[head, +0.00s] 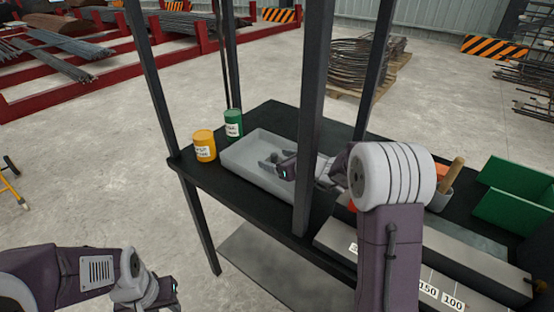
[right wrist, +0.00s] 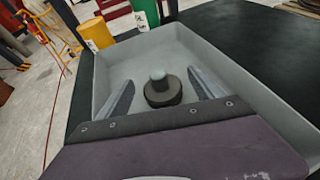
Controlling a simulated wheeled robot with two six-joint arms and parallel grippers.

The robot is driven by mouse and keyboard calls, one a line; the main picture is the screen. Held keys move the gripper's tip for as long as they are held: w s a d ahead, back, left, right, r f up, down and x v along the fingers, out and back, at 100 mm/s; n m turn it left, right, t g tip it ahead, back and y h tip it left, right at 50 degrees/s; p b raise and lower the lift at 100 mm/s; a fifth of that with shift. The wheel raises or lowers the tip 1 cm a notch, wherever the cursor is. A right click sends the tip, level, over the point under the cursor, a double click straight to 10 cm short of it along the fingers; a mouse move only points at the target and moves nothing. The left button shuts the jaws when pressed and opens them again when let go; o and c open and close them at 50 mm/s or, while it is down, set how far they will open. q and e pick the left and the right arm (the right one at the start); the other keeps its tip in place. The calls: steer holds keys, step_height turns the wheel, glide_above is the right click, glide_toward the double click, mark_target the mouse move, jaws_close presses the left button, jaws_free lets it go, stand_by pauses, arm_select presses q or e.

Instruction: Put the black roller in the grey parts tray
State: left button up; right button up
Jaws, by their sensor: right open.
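The grey parts tray (head: 250,177) sits on the black bench top, and its wall also shows in the right wrist view (right wrist: 100,82). My right gripper (head: 269,161) is over the tray with its fingers spread. In the right wrist view the black roller (right wrist: 163,94), a short dark cylinder with a pale rounded end, is inside the tray between the open fingers (right wrist: 160,78). A gap shows on each side of it. In the head view I cannot make out the roller. My left gripper (head: 165,294) is low at the bottom left, away from the bench; its fingers are unclear.
A yellow can (head: 203,146) and a green can (head: 233,123) stand by the tray's left and far side. A dark upright post (head: 313,110) rises in front of the tray, close to my right arm. Green bins (head: 515,195) are at the right.

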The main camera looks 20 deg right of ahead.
steer(key=p+v, duration=0.1)
steer(key=v, duration=0.9)
steer(key=shift+s+d+r, duration=0.2)
steer(key=shift+s, duration=0.05)
steer(key=shift+s+d+r, duration=0.15)
steer(key=shift+s, duration=0.45)
